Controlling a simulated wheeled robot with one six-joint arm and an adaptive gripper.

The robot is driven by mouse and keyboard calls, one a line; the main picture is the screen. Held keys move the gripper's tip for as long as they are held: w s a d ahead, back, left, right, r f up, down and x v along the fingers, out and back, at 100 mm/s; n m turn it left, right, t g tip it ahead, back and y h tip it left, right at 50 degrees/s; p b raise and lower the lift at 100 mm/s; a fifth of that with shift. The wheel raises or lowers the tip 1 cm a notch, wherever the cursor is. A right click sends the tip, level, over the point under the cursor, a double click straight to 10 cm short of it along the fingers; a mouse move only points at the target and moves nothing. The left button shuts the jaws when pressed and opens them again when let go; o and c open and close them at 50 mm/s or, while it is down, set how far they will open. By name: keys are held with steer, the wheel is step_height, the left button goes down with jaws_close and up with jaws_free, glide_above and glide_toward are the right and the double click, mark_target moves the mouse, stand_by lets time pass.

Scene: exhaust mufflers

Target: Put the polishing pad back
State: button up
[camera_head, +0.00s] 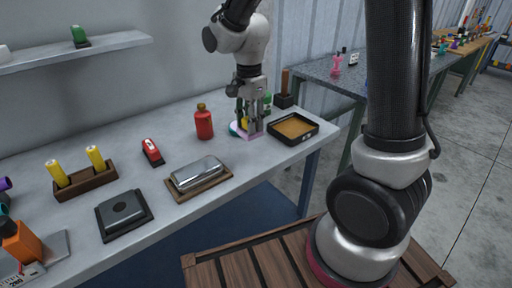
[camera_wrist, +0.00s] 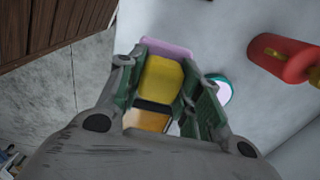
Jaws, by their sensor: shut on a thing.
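My gripper (camera_head: 252,122) is at the far right end of the grey workbench, low over its top. It is shut on a yellow block with a lilac slab at its base, which looks like the polishing pad (camera_wrist: 161,76). In the wrist view the yellow part sits between the two green-lined fingers. In the head view the lilac base (camera_head: 250,134) shows below the fingers, at or very near the bench top; I cannot tell if it touches. A black-rimmed tray with an orange-brown inside (camera_head: 315,129) lies just right of the gripper.
A green-and-white round item (camera_wrist: 222,90) lies close beside the gripper. A red bottle (camera_head: 204,123) stands to its left. A dark holder (camera_head: 284,101) stands behind. A muffler on a wooden board (camera_head: 200,174) and a red tool (camera_head: 152,152) are further left.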

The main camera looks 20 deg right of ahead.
step_height(320, 180, down, 8)
steer(key=shift+r, duration=0.1)
steer(key=shift+f, duration=0.2)
steer(key=o, duration=1.1)
steer(key=shift+r, duration=0.1)
